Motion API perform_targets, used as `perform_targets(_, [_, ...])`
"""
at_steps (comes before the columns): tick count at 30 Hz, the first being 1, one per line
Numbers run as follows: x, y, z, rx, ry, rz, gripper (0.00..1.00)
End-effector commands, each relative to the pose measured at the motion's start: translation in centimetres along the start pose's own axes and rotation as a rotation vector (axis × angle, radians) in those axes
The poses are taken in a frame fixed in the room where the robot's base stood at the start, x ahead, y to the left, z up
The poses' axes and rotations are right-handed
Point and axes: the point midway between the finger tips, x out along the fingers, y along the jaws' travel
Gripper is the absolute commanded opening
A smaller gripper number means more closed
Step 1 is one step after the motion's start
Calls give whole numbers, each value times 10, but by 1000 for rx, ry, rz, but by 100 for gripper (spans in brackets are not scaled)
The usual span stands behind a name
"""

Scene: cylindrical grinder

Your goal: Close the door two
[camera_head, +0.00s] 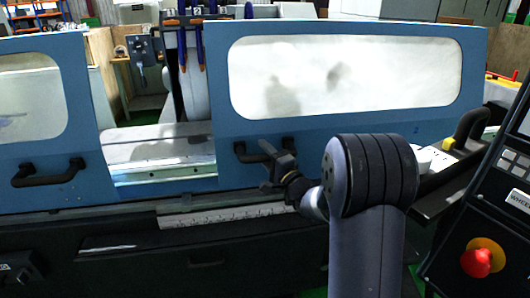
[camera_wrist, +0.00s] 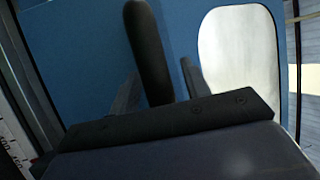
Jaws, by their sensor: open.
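Two blue sliding doors with windows front the grinder. The right door (camera_head: 400,128) has a black bar handle (camera_head: 246,157), and the left door (camera_head: 75,110) has its own black handle (camera_head: 48,174). A gap between the doors shows the machine's inside. No label shows which is door two. My gripper (camera_head: 280,165) is at the right door's handle and hides part of it. In the wrist view the handle (camera_wrist: 148,50) stands between the two open fingers of my gripper (camera_wrist: 160,72), with some space to the right finger. Contact cannot be told.
A control panel with a red stop button (camera_head: 476,262) stands at the lower right. A black curved handle (camera_head: 470,128) and a white round object (camera_head: 430,160) are on the ledge right of the door. A ruled scale (camera_head: 225,216) runs below the doors. The gap (camera_head: 160,150) looks clear.

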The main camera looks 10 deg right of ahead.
Motion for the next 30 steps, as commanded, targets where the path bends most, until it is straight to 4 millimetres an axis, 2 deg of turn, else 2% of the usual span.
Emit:
perform_targets(9, [3, 0, 0, 0, 1, 1, 45])
perform_targets(25, [3, 0, 0, 0, 0, 0, 2])
perform_targets(30, [3, 0, 0, 0, 0, 1, 0])
